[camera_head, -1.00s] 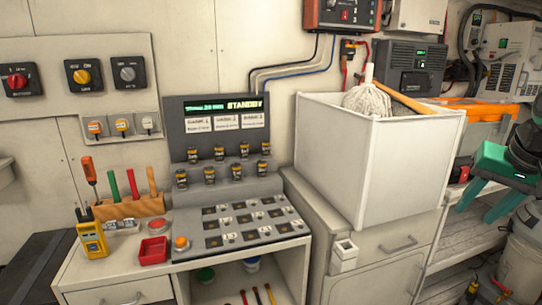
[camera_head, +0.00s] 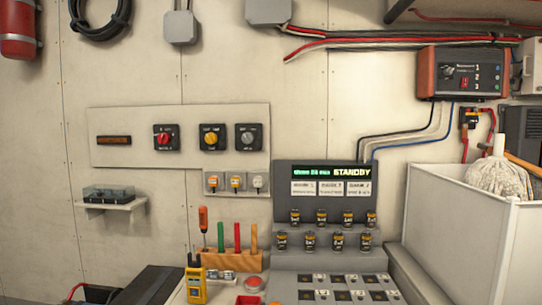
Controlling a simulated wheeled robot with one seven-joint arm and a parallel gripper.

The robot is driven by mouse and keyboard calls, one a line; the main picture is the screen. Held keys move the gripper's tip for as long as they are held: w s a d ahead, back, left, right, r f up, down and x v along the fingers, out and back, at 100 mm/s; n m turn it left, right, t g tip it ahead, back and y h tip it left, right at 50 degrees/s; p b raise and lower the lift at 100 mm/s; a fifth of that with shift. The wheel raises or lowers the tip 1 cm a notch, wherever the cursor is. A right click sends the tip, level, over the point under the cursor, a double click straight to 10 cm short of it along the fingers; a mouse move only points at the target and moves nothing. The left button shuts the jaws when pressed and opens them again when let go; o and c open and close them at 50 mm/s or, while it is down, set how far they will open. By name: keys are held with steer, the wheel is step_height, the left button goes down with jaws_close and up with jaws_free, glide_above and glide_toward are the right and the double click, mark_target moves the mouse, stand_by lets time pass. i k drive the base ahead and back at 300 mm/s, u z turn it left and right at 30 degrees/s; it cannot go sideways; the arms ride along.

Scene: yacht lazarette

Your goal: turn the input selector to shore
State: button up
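A pale wall panel (camera_head: 135,122) carries three rotary switches in a row. A dark plate with orange lettering (camera_head: 114,140) is at the panel's left. A red-ended charger-like box (camera_head: 476,74) at the upper right also has a black knob. The console display (camera_head: 338,172) reads STANDBY. My gripper is not in view.
Below the panel are three small covered switches (camera_head: 237,182), a wooden tool rack (camera_head: 228,262) with upright handles, and a yellow meter (camera_head: 196,285). A small shelf (camera_head: 113,206) juts from the wall at left. A white bin (camera_head: 462,230) with a mop stands at right.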

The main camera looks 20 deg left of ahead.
mark_target(247, 138)
steer(key=z, duration=2.35)
steer(key=k, duration=1.2)
steer(key=u, duration=2.4)
